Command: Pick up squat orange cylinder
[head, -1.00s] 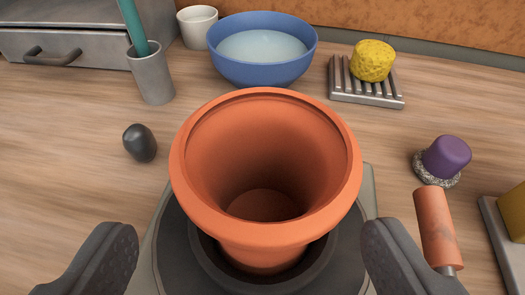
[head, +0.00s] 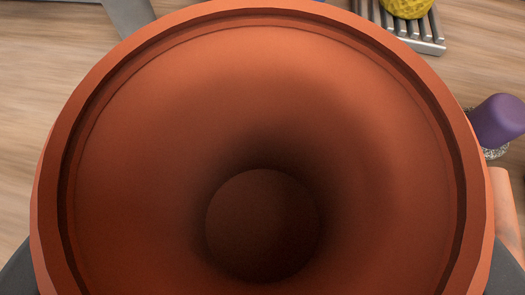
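The squat orange cylinder looks like a wide, hollow, terracotta-coloured pot (head: 255,110) with a thick rim. It fills most of the head view, and I look down into its empty inside and round floor. Its outer wall and base are hidden below the rim. Dark grey parts at the lower left and lower right edges, beside the pot, may be the fingers of my gripper. The fingertips are hidden behind the pot, so I cannot tell whether they touch it.
A purple piece (head: 498,120) on a speckled ring stands at right, above an orange handle (head: 505,215). A metal rack (head: 425,35) with a yellow lump (head: 408,6) is at upper right. A grey object (head: 128,14) shows at upper left. Bare wood shows at left.

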